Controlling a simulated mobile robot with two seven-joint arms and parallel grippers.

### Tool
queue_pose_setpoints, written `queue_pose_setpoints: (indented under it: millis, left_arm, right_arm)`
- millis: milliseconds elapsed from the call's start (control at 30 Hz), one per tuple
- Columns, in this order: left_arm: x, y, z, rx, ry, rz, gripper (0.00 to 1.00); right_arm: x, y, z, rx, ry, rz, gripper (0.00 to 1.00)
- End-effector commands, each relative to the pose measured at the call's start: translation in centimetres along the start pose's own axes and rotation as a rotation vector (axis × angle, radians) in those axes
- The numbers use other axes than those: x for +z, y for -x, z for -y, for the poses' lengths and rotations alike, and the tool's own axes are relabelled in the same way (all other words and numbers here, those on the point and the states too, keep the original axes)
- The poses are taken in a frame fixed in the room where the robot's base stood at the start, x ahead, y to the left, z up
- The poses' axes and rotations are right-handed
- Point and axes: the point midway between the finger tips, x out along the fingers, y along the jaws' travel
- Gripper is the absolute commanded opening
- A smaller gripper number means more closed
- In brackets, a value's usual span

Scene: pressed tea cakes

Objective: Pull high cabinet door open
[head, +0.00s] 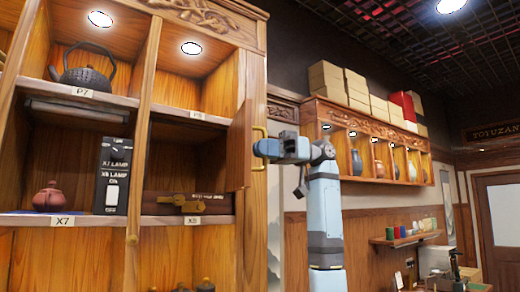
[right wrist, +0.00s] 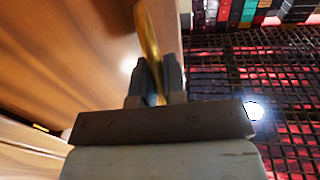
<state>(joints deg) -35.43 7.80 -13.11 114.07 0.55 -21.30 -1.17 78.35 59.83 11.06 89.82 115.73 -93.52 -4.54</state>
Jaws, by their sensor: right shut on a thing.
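The wooden cabinet door (head: 238,148) stands swung out at the right side of the cabinet's open compartments, seen at a steep angle. Its brass handle (head: 260,130) is on its right edge. My right gripper (head: 259,148) is at this handle, reaching in from the right. In the right wrist view the two dark fingers (right wrist: 154,78) are shut on the brass handle (right wrist: 148,38), which runs up between them. The wooden surface fills the left of that view. My left gripper is not in view.
The cabinet's shelves hold a black iron teapot (head: 88,77), a small reddish teapot (head: 53,196) and a black switch box (head: 113,175). A wall shelf with vases (head: 357,162) and stacked boxes (head: 324,75) is behind my right arm. A room door (head: 505,225) stands far right.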

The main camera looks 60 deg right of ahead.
Motion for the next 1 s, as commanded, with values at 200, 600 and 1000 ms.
queue_pose_setpoints:
  millis: [200, 600, 1000]
  left_arm:
    - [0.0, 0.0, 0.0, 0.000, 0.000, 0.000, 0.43]
    - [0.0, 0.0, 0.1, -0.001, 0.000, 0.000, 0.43]
    - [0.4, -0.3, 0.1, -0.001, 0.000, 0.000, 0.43]
  right_arm:
    - [0.0, 0.1, 0.0, 0.001, -0.002, 0.000, 0.00]
    - [0.0, 0.1, 0.0, 0.001, -0.001, -0.001, 0.35]
    - [0.0, 2.4, 0.0, 0.003, -0.001, -0.004, 0.35]
